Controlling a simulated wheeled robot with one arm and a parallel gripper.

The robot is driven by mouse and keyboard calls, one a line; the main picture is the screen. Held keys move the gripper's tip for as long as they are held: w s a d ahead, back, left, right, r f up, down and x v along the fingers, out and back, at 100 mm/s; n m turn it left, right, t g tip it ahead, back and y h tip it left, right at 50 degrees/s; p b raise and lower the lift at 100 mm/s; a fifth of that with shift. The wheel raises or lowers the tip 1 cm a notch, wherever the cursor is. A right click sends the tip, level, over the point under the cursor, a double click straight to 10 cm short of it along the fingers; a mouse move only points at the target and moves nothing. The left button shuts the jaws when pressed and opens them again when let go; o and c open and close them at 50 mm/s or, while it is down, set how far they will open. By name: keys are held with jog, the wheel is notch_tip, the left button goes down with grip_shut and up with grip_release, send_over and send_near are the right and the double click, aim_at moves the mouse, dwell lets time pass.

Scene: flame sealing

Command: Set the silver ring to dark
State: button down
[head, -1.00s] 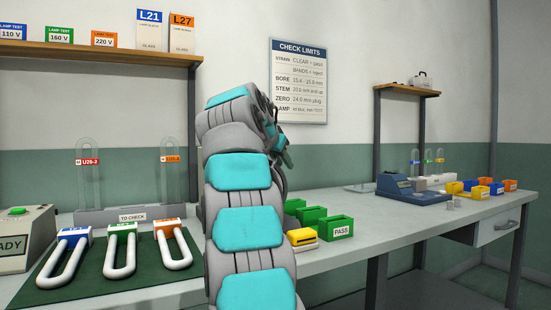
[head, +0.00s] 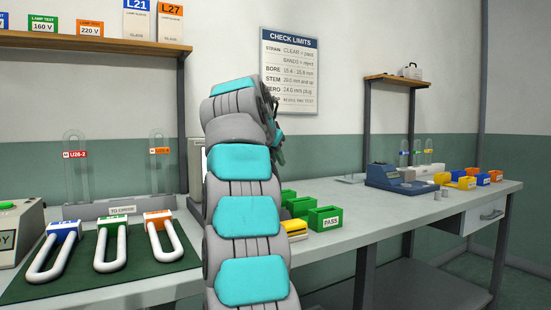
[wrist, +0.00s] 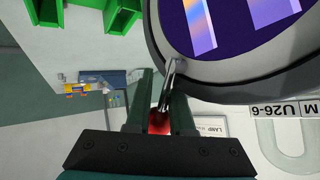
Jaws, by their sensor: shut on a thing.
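The silver ring (wrist: 154,45) is a thick grey rim around a dark purple round window (wrist: 235,25) with pale, rainbow-edged bands, at the upper right of the wrist view. A short shiny metal lever (wrist: 168,85) sticks out from the ring. My gripper (wrist: 160,98) is shut on this lever, with a red part (wrist: 159,123) showing between the fingers. In the head view my arm hides the gripper and most of the instrument; only a pale edge of it (head: 195,165) shows left of the arm.
A tube labelled U26-6 (wrist: 290,110) is close by the ring in the wrist view. Green bins (head: 325,218) stand right of my arm. Left are a rack (head: 130,207) and several U-shaped lamps (head: 112,248) on a green mat. A blue device (head: 390,178) stands farther right.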

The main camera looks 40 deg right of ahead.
jog(key=shift+d+r, duration=0.1)
jog(key=shift+r, duration=0.55)
jog(key=c, duration=1.2)
grip_release()
jog(key=o, duration=0.3)
jog(key=shift+d+f, duration=0.2)
jog(key=shift+d, duration=0.05)
jog(key=o, duration=0.4)
jog(key=shift+a+f, duration=0.15)
jog(key=shift+f, duration=0.15)
jog(key=shift+c, duration=0.2)
